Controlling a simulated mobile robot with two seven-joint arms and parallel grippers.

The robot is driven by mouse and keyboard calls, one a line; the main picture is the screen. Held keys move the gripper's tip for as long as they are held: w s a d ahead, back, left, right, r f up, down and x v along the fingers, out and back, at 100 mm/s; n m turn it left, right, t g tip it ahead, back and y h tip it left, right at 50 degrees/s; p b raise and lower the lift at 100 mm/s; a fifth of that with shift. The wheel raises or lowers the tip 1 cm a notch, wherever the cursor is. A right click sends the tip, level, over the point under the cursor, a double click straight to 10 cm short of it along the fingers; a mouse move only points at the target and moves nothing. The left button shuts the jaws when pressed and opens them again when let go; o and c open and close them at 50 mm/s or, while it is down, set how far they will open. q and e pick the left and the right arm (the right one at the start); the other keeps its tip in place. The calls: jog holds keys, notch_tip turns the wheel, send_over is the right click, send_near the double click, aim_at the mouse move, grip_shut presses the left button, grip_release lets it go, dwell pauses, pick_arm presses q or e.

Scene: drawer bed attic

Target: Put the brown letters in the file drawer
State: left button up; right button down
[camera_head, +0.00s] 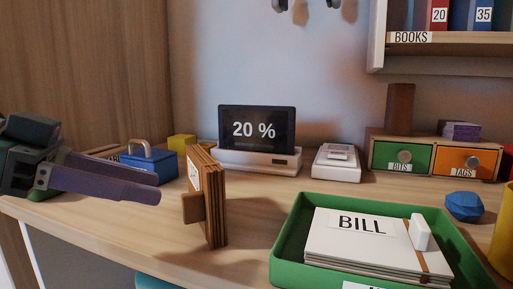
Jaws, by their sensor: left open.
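A bundle of brown, flat, layered pieces (217,205), which look like the brown letters, stands upright on the desk left of centre. A brown block sticks out of its near left side, and a pale label shows on its left face. My left gripper (156,187) comes in from the left with dark purple fingers. It is open and empty, its tips a short way left of the bundle and apart from it. My right gripper is not in view. I cannot make out a drawer labelled for files.
A green tray (283,245) with a white BILL stack stands at front right. Behind are a 20 % display (257,130), a white device (337,165) and small drawers marked BITS (402,157) and TAGS (465,161). A blue box (150,163) stands beyond my left gripper.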

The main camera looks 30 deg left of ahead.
pick_arm(q)
jog(key=p+v, duration=0.1)
jog(key=v, duration=0.6)
jog(key=s+d+f+n+g+y, duration=0.2)
jog(key=d+f+g+y, duration=0.1)
jog(key=d+f, duration=0.4)
jog(key=s+d+f+n+g+y, duration=0.2)
jog(key=d+f, duration=0.5)
jog(key=f, duration=0.5)
jog(key=s+g+y, duration=0.1)
jog(key=g+y, duration=0.1)
jog(key=shift+s+d+f+g, duration=0.2)
jog(key=shift+s+d+g, duration=0.1)
jog(key=shift+g, duration=0.1)
jog(key=shift+a, duration=0.1)
